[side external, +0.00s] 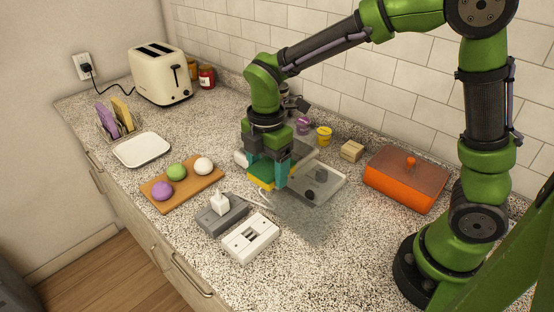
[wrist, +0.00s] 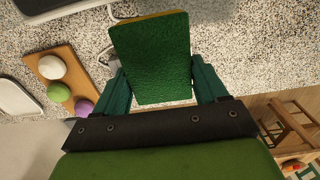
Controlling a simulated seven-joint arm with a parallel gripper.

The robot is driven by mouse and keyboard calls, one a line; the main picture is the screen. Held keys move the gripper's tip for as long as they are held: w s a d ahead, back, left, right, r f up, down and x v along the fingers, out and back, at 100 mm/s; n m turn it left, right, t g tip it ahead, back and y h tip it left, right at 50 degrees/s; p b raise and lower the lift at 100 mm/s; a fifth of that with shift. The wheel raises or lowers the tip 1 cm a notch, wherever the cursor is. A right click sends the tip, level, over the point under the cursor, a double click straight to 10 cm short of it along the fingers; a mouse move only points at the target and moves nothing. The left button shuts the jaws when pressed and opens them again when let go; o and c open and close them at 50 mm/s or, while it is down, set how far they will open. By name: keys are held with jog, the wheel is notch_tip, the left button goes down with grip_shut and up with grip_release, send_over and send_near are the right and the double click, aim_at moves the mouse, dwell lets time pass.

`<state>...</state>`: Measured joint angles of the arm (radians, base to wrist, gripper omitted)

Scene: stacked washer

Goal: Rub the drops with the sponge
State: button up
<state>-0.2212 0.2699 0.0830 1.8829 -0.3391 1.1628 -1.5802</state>
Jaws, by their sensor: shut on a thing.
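My gripper (side external: 268,174) is shut on a sponge (side external: 262,184). The sponge has a yellow layer and a dark green layer. In the wrist view the sponge's green face (wrist: 150,60) fills the space between the teal fingers, with a yellow strip along its far edge. The side view shows the sponge low over the counter, beside a pale grey tray; I cannot tell whether it touches anything. I cannot make out drops clearly; the speckled counter and my gripper may hide them. Dark marks (side external: 320,175) show on the tray.
A wooden board (side external: 186,190) with three balls is at left. A grey holder (side external: 222,216) and a white block (side external: 250,240) stand in front. An orange box (side external: 405,180) is at right. The front right counter is clear.

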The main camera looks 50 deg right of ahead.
jog(key=w+d, duration=1)
jog(key=d, duration=0.4)
jog(key=shift+w+d+r, duration=0.15)
jog(key=shift+d+r, duration=0.25)
jog(key=shift+f, duration=3.35)
jog(key=shift+c, duration=0.6)
jog(key=shift+w+f, duration=0.4)
jog(key=shift+f, duration=0.05)
jog(key=shift+c, duration=0.4)
jog(key=shift+w+f, duration=0.15)
jog(key=shift+w, duration=1.35)
jog(key=shift+s, duration=2.05)
jog(key=shift+w+r, duration=0.15)
jog(key=shift+r, duration=3.85)
